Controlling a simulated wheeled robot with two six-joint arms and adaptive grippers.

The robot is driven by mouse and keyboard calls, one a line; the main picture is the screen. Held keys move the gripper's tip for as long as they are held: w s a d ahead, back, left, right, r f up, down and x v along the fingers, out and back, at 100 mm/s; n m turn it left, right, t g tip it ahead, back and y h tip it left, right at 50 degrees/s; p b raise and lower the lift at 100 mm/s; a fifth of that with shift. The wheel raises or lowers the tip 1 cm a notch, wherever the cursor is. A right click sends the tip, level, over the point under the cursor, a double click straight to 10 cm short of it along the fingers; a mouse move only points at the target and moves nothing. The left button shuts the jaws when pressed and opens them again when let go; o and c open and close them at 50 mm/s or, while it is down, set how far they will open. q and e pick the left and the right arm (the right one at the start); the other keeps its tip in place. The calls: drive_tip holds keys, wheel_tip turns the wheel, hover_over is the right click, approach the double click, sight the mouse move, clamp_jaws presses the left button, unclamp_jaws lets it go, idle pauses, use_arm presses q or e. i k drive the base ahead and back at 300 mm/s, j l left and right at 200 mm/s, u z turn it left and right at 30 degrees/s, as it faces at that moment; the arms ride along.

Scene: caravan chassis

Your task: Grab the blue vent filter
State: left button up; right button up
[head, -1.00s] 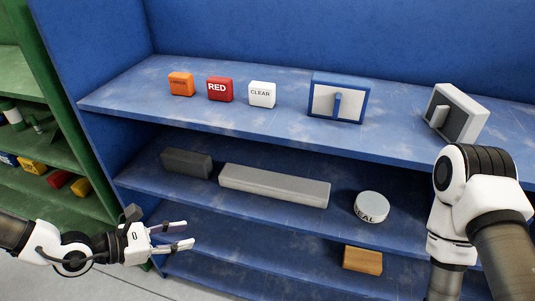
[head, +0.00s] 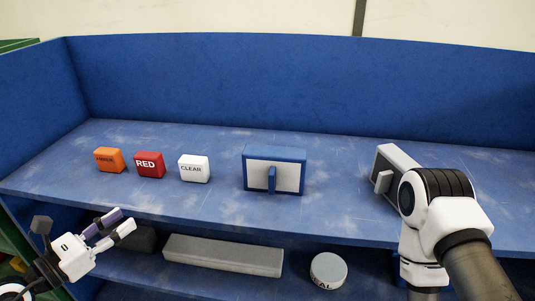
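The blue vent filter (head: 274,153) stands on the top shelf near the middle of the head view. It is a blue box with a white front and a blue upright handle. My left gripper (head: 116,225) is at the lower left, in front of the shelf edge, with its two fingers apart and nothing between them. It is well to the left of the filter and lower. My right arm stands at the right, and its gripper is hidden or out of view. Nothing touches the filter.
Orange (head: 109,160), red (head: 149,165) and white CLEAR (head: 194,169) blocks stand left of the filter. A grey vent filter (head: 397,158) stands right, partly behind my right arm. Below are a long grey bar (head: 223,255) and a round tin (head: 328,270). The shelf around the blue filter is clear.

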sight(270, 169)
drive_tip(key=k+l+z, duration=0.2)
drive_tip(key=l+z, duration=0.15)
drive_tip(key=k+l+z, duration=0.15)
drive_tip(key=l+z, duration=0.25)
